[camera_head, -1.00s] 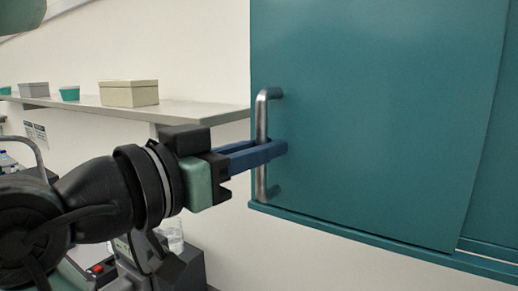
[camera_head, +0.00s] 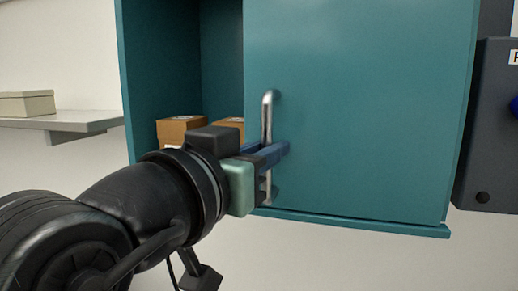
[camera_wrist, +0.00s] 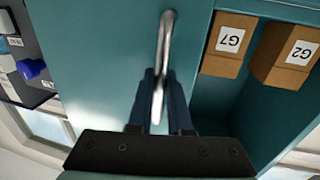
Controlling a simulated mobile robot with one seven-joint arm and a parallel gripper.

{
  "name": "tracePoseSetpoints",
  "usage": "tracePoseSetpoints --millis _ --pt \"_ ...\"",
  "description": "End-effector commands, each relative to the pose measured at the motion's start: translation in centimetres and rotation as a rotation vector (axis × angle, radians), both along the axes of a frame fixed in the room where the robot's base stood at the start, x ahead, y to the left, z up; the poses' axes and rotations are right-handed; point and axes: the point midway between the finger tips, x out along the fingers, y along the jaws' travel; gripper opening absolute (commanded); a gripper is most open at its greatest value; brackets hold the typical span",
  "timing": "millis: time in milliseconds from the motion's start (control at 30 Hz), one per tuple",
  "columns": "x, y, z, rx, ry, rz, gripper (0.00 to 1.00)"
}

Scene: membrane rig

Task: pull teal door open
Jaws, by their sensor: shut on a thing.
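The teal door (camera_head: 355,110) covers the right part of a teal wall cabinet. The cabinet's left part stands open and shows its inside. A vertical metal handle (camera_head: 268,115) sits near the door's left edge. My gripper (camera_head: 275,154) is shut on the handle, its blue fingers at about the handle's middle to lower part. In the wrist view the handle (camera_wrist: 164,50) runs between the two fingers (camera_wrist: 160,100), with the door (camera_wrist: 105,70) to the left and the open inside to the right.
Brown boxes (camera_head: 181,131) stand inside the cabinet; in the wrist view two carry labels, G7 (camera_wrist: 229,45) and G2 (camera_wrist: 285,55). A wall shelf (camera_head: 75,124) holds a beige box (camera_head: 27,104) at left. A dark panel with a blue knob (camera_head: 488,130) is close at right.

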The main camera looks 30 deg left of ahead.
Motion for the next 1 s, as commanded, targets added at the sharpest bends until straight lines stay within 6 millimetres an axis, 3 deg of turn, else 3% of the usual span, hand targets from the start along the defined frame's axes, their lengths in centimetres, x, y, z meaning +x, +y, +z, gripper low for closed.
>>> tracePoseSetpoints --millis 467,500,633,1000 --pt "0.13 -0.58 0.11 -0.001 -0.004 0.001 0.00" --pt "0.13 -0.58 0.11 -0.001 -0.004 0.001 0.24" --pt "0.13 -0.56 0.09 -0.001 -0.003 0.001 0.47" --pt "-0.37 -0.50 0.00 -0.001 -0.004 0.002 0.47"
